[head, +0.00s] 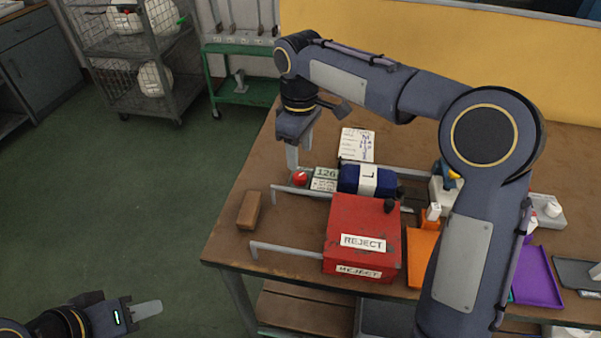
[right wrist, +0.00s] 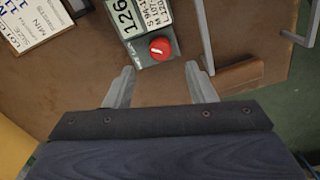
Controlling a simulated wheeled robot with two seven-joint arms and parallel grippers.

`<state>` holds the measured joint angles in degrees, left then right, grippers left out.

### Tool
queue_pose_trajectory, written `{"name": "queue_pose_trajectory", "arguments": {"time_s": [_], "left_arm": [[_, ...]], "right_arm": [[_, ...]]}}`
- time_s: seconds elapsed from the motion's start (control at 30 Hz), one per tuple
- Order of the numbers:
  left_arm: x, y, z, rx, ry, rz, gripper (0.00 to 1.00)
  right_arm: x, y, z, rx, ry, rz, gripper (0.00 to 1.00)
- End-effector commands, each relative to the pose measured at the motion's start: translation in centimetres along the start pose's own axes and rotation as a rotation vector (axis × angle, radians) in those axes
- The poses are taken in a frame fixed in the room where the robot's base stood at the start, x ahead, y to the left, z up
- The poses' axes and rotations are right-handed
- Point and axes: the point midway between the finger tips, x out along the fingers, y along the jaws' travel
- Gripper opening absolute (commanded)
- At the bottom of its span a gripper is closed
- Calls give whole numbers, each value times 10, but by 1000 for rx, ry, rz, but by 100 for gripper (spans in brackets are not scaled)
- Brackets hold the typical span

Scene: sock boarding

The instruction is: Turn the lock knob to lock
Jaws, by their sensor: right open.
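The lock knob (head: 300,178) is a small red round knob on a dark plate beside a label card reading 126 (head: 325,173). In the right wrist view the red knob (right wrist: 160,49) has a white mark on its top and sits just beyond my fingertips, in line with the gap between them. My right gripper (head: 298,158) points down above the knob, open and empty; its two fingers (right wrist: 159,72) stand apart in the right wrist view. My left gripper (head: 147,310) is low at the left over the floor, away from the table; its finger gap cannot be made out.
A red REJECT box (head: 352,228) and a dark blue box (head: 347,179) stand right of the knob, with grey rails (head: 290,250) nearby. A brown block (head: 249,210) lies to the left. A paper sheet (head: 357,144) is behind. My right arm covers part of the table's right side.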

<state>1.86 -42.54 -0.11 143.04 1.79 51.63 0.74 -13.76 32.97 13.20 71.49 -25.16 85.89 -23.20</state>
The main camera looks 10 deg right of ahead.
Motion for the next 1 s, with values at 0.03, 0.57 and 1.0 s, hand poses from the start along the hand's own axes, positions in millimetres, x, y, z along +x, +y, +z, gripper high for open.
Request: {"name": "queue_pose_trajectory", "arguments": {"time_s": [0.03,0.57,1.0], "left_arm": [[2,-1,1,0,1,0,36],[12,-5,6,0,0,0,36],[12,-5,6,0,0,0,36]], "right_arm": [[10,0,1,0,-4,-1,50],[66,0,0,4,0,2,50],[66,0,0,4,0,2,19]]}}
